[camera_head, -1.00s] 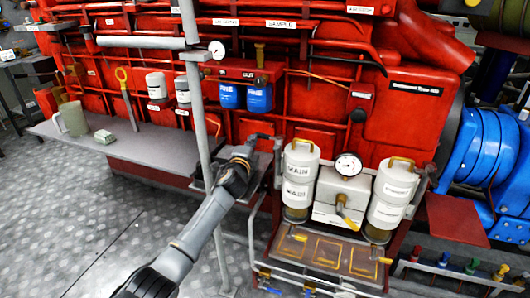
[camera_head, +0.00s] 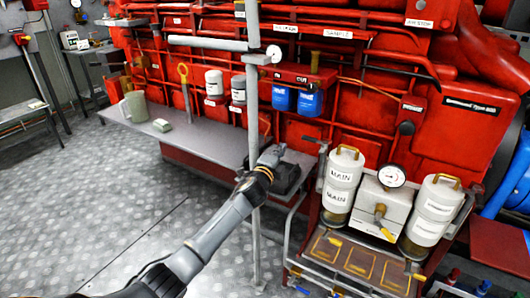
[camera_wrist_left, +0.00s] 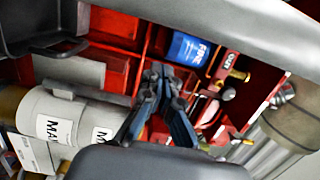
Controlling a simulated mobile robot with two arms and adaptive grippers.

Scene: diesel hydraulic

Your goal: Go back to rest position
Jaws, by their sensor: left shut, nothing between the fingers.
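My left arm reaches in from the bottom of the head view, and its gripper (camera_head: 270,156) is in front of the red machine, by the grey upright pole. In the left wrist view the gripper's dark fingers (camera_wrist_left: 165,90) are together with nothing between them. A white canister labelled MAIN (camera_wrist_left: 70,115) and a blue filter (camera_wrist_left: 187,49) lie beyond them in that view. My right gripper does not show in either view.
A grey pole (camera_head: 252,90) stands close to my left gripper. A grey shelf (camera_head: 210,140) holds a mug (camera_head: 135,105) and a small block (camera_head: 162,125). White canisters (camera_head: 342,185) and a gauge (camera_head: 391,176) are at the right. The patterned floor (camera_head: 130,220) at the lower left is clear.

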